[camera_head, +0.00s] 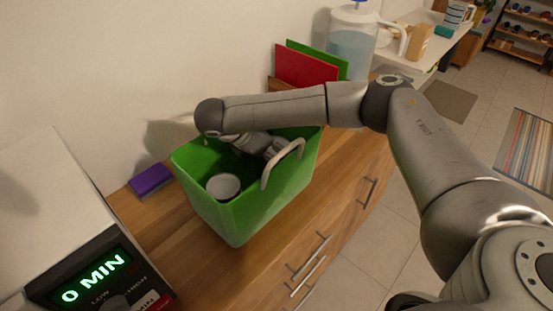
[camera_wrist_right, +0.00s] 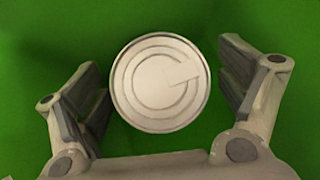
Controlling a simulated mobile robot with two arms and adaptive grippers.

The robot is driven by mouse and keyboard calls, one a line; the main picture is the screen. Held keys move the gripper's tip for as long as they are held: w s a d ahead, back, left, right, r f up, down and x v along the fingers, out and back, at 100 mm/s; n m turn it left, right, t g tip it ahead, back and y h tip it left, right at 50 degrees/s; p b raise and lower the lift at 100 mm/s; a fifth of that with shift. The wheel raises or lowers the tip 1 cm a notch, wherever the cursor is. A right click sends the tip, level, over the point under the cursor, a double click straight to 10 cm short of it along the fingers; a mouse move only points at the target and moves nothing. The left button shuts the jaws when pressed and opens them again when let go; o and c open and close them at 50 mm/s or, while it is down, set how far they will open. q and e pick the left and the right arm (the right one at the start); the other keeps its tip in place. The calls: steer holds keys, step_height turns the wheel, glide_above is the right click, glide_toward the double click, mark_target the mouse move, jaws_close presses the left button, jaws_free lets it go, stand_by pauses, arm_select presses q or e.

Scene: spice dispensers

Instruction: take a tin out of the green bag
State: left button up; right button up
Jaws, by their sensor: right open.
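The green bag (camera_head: 252,214) stands open on the wooden counter, with a pale handle on its near side. A round grey tin (camera_head: 223,186) is inside it, toward the left end in the head view. In the right wrist view a tin (camera_wrist_right: 160,83) shows its round lid between the two fingers, with green around it. My right gripper (camera_wrist_right: 160,90) is open, with a gap between each finger and the lid. In the head view my right arm reaches over the bag, and the wrist goes down inside. The fingertips are hidden there. My left gripper is not in view.
A purple sponge-like block (camera_head: 151,180) lies left of the bag. A microwave-like appliance (camera_head: 96,272) is at the lower left. Red and green boards (camera_head: 305,69) and a water jug (camera_head: 351,45) stand behind the bag. The wall is close behind.

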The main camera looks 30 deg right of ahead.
steer(key=c, duration=1.4)
